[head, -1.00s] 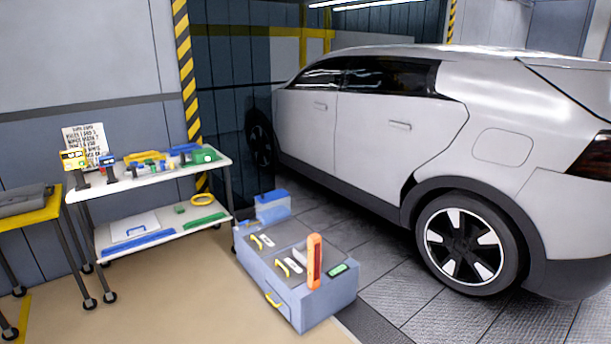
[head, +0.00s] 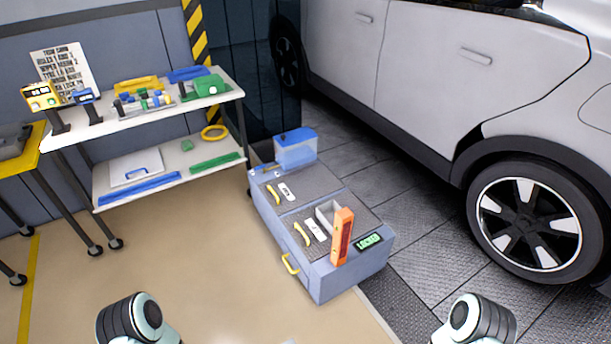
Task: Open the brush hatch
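A low blue-grey cabinet (head: 345,285) stands on the floor at the centre of the head view. Its top carries two dark textured panels, a rear one (head: 308,187) and a front one (head: 290,237), each with a yellow handle and a small white plate. I cannot tell which is the brush hatch. Both look shut. An orange upright piece (head: 341,236) stands near the front, in front of a small light grey box-like part (head: 326,215). A green display (head: 369,242) reads "LOCKED". Parts of both my arms show at the bottom edge; neither gripper is in view.
A two-shelf white cart (head: 150,115) with tools and boxes stands to the left. A light car (head: 430,70) stands to the right. The tan floor (head: 200,270) before the cabinet is clear.

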